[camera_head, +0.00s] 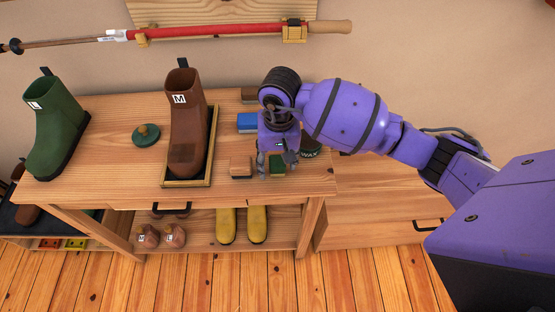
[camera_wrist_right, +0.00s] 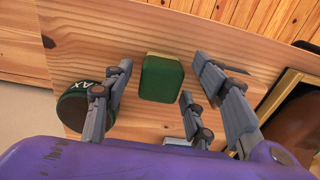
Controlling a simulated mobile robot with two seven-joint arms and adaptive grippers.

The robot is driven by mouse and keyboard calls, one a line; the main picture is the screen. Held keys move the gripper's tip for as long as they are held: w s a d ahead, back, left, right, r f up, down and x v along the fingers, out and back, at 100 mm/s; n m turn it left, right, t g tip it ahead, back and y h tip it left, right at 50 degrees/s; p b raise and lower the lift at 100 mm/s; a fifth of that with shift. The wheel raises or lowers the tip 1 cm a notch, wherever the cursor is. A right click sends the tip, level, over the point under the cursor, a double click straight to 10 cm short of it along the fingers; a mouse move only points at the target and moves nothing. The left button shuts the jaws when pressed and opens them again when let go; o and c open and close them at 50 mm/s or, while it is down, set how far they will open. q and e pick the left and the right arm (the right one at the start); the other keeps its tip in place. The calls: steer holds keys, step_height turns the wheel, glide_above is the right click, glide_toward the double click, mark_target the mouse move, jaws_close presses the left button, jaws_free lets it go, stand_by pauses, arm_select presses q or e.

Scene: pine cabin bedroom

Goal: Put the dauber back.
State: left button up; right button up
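A green block with a pale wooden edge (camera_head: 278,170), possibly the dauber, rests on the wooden bench near its front right. My right gripper (camera_head: 276,166) points down over it, open. In the right wrist view the green block (camera_wrist_right: 162,80) shows between the spread fingers (camera_wrist_right: 160,84), with gaps on both sides. A dark round tin (camera_head: 310,151) lettered "AX" (camera_wrist_right: 73,110) stands beside the fingers. A green disc with a wooden knob (camera_head: 147,132) lies left of the brown boot; I cannot tell whether it is a lid or a dauber. My left gripper is out of view.
A brown boot marked M (camera_head: 187,125) stands on a framed tray (camera_head: 207,172). A green boot marked L (camera_head: 55,127) is at left. A brown block (camera_head: 241,167) and a blue block (camera_head: 247,122) lie left of my gripper. Yellow boots (camera_head: 257,223) sit below.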

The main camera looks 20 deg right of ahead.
mark_target(278, 161)
step_height(278, 161, up, 12)
steer(key=shift+r, duration=0.25)
stand_by(0.5)
